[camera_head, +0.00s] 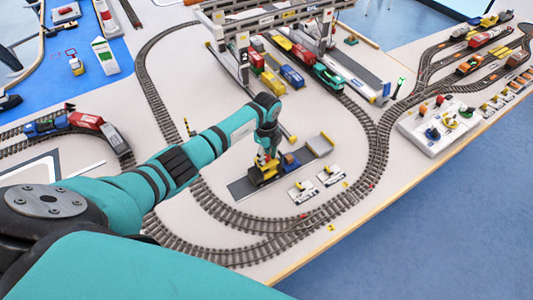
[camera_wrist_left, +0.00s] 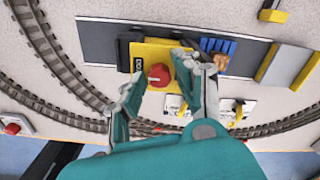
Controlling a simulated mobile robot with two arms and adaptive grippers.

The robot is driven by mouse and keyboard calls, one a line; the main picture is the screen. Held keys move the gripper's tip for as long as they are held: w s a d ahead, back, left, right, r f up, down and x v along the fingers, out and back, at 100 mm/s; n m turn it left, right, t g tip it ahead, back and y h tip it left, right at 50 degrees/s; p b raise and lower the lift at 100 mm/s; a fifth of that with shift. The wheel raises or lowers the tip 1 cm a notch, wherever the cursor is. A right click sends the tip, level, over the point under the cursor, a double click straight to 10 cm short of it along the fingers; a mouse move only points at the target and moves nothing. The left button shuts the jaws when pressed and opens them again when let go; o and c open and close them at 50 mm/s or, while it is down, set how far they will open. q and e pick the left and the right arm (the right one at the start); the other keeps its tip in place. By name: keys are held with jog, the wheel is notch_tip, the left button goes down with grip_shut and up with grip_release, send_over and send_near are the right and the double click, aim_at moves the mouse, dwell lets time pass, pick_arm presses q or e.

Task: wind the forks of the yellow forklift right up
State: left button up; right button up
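The yellow forklift (camera_head: 262,172) stands on a dark grey strip on the table, below my left gripper (camera_head: 268,147) in the head view. In the left wrist view the forklift's yellow top (camera_wrist_left: 152,54) carries a round red knob (camera_wrist_left: 159,75). My left gripper (camera_wrist_left: 160,82) is open, with one finger on each side of the knob. I cannot tell whether either finger touches it. The forks are not clearly visible. A blue slatted piece (camera_wrist_left: 217,45) with something orange-brown lies just right of the forklift. My right gripper is not in view.
Curved rail tracks (camera_head: 372,160) surround this spot. A gantry crane (camera_head: 243,62) stands behind, and a white panel with several controls (camera_head: 440,125) stands at the right near the table edge.

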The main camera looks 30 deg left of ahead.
pick_arm(q)
jog(key=c, duration=0.7)
grip_shut()
